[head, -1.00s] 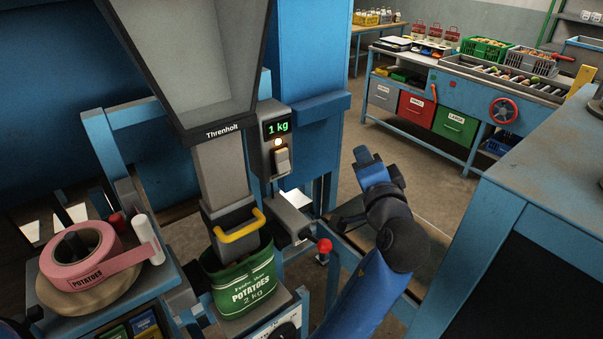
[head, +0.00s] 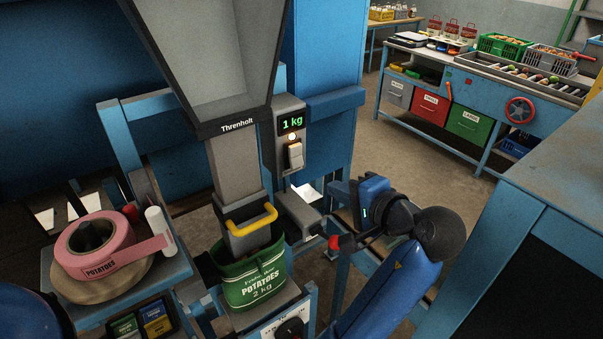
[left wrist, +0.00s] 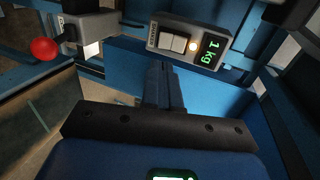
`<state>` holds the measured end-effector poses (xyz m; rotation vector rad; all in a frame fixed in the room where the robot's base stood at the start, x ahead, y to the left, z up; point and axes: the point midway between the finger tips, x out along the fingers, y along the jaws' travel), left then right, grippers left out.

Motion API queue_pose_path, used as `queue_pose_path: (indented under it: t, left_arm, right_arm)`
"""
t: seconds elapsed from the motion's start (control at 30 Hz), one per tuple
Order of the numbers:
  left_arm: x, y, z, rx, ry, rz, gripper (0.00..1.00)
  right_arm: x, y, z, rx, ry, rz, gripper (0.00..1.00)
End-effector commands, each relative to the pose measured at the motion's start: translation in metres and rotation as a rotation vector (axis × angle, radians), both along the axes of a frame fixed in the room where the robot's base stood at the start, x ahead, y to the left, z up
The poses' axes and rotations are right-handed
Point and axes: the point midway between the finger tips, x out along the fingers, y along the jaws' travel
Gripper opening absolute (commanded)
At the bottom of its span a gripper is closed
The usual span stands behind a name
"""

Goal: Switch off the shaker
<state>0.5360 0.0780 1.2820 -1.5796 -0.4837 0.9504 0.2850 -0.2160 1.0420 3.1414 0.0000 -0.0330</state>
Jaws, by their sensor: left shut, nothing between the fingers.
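The shaker's switch is a pale rocker (head: 295,156) on a grey control box (head: 283,128) beside the hopper chute. In the left wrist view the rocker (left wrist: 172,43) and lit lamp (left wrist: 194,46) lie just beyond my fingertips. My left gripper (head: 340,191) is right of and below the box, pointing left towards it. Its fingers (left wrist: 162,70) are shut and empty, with a visible gap to the rocker. My right gripper is not in view.
A red-knobbed lever (head: 334,242) sits below the box, close to my left wrist. A pink tape roll (head: 92,246) is at left. A blue bench (head: 560,190) stands at right.

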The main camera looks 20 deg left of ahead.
Motion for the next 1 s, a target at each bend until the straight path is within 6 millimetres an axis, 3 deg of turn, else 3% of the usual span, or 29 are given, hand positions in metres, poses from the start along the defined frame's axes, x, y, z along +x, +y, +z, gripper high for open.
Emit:
queue_pose_path:
  t: [0.27, 0.8, 1.0]
  left_arm:
    - [0.008, 0.01, -0.003, 0.002, -0.001, 0.002, 0.0]
    - [0.061, 0.08, -0.03, 0.0, 0.002, 0.003, 0.0]
    - [0.075, 0.097, -0.038, 0.001, 0.001, 0.001, 0.0]
  right_arm:
    - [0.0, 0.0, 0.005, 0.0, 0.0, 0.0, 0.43]
    - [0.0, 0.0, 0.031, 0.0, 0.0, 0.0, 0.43]
    - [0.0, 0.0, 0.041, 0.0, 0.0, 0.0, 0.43]
